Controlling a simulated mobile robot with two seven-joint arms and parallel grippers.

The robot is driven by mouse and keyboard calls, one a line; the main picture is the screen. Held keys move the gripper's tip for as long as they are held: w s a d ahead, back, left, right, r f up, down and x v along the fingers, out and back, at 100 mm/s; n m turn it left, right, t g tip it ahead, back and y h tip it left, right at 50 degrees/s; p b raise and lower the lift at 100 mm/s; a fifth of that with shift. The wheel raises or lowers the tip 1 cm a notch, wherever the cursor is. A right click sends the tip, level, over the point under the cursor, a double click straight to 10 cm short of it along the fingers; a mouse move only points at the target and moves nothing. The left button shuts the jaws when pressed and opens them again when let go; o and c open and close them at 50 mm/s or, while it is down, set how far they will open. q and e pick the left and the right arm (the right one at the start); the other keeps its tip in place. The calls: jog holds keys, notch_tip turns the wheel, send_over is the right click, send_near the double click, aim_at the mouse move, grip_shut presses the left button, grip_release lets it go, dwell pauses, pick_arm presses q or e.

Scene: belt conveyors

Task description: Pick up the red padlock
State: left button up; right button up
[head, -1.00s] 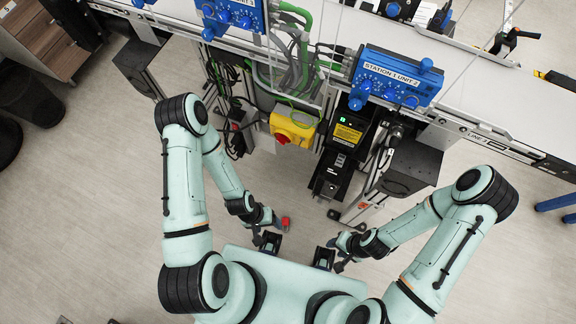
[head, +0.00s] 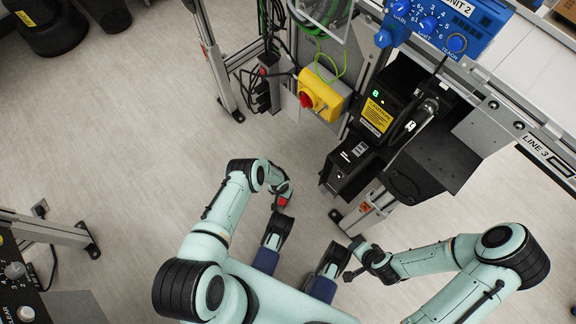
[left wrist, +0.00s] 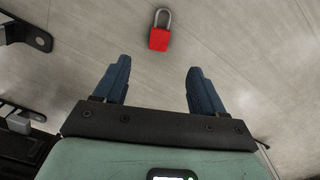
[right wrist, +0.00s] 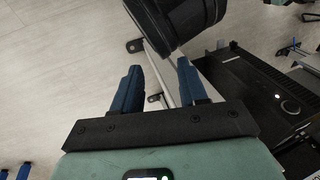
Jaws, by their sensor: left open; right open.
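The red padlock (left wrist: 159,40) with a grey shackle shows in the left wrist view against the pale floor, just beyond my left fingertips and centred between them. In the head view a small red patch, which looks like the padlock (head: 282,201), shows at the end of my left arm. My left gripper (left wrist: 160,68) is open and empty, its blue fingers apart, and does not touch the padlock.
A metal stand foot (head: 92,250) is at the left. The floor (head: 140,150) left of my left arm is clear.

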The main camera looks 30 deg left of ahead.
pick_arm(q)
jog(key=b, duration=0.5)
send_over(281, 204)
jog(key=f, duration=0.8)
jog(key=shift+w+d+f, duration=0.15)
jog(key=shift+w, duration=0.2)
jog(key=f+b, duration=0.2)
jog(key=f, duration=0.1)
jog(key=f+b, duration=0.1)
jog(key=f, duration=0.1)
jog(key=shift+s+f, duration=0.2)
jog(key=shift+s, duration=0.15)
jog(key=shift+f+b, duration=0.1)
jog(key=shift+b, duration=0.25)
pick_arm(e)
jog(key=s+d+f+m+g, duration=0.1)
jog(key=s+d+f+g, duration=0.2)
jog(key=s+f, duration=0.6)
notch_tip(281, 204, down, 2)
jog(key=shift+s+d+f+g, duration=0.25)
jog(key=shift+s+d+g, duration=0.05)
jog(key=shift+d, duration=0.15)
